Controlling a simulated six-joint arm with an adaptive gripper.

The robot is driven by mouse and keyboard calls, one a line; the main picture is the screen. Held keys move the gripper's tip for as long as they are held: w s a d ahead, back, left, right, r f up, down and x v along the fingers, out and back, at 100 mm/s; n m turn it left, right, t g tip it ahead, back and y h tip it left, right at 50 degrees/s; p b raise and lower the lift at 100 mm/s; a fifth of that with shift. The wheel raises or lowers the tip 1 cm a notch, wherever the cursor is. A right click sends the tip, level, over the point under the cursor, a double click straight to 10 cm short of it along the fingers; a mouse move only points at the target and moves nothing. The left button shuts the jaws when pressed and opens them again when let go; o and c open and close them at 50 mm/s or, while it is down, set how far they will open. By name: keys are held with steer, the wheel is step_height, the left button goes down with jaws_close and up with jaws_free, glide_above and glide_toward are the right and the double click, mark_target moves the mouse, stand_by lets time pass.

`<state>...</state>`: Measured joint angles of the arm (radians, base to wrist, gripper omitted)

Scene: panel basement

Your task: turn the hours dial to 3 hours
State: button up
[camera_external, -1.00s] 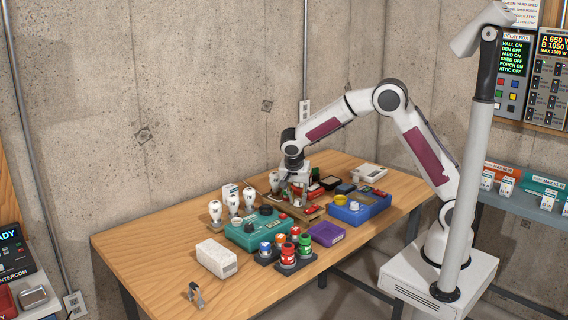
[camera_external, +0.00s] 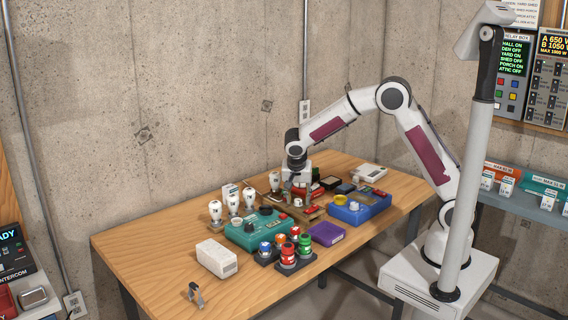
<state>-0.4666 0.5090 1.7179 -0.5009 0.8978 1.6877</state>
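My gripper (camera_external: 297,192) points down over the middle of the table, above the wooden board behind the teal box (camera_external: 243,238). Its fingers are small here, and I cannot tell whether they are open or shut or touch anything. The teal box carries dark round knobs (camera_external: 265,210) and a pale dial (camera_external: 237,222). A small pale round part (camera_external: 298,202) shows just below my gripper. I cannot read any hour marks, so I cannot tell which of these is the hours dial or where it points.
A purple tray (camera_external: 327,233) and a blue box (camera_external: 360,210) lie to the right. White bulbs (camera_external: 215,210) stand at the left. The table's left front (camera_external: 165,265) is mostly clear.

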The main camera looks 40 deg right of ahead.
steer(key=shift+s+d+n+t+y, duration=0.1)
steer(key=shift+n+t+y, duration=0.2)
steer(key=shift+n, duration=0.9)
steer(key=shift+s+d+n+t+y, duration=0.1)
steer(key=shift+n+t+y, duration=0.2)
steer(key=shift+n, duration=0.9)
steer(key=shift+n+y, duration=0.4)
steer(key=shift+n, duration=0.6)
steer(key=shift+d+n+t+y, duration=0.15)
steer(key=shift+n+t+y, duration=0.25)
steer(key=shift+n, duration=0.9)
steer(key=shift+d+n+y, duration=0.1)
steer(key=shift+n+y, duration=0.45)
steer(key=shift+n, duration=0.7)
steer(key=shift+d+n+y, duration=0.1)
steer(key=shift+n+y, duration=0.45)
steer(key=shift+n, duration=0.7)
steer(key=shift+w+d+n+g+y, duration=0.1)
steer(key=shift+n+g+y, duration=0.3)
steer(key=shift+n, duration=0.85)
steer(key=shift+w+d+n+g+y, duration=0.1)
steer(key=shift+n+g+y, duration=0.3)
steer(key=shift+n, duration=0.85)
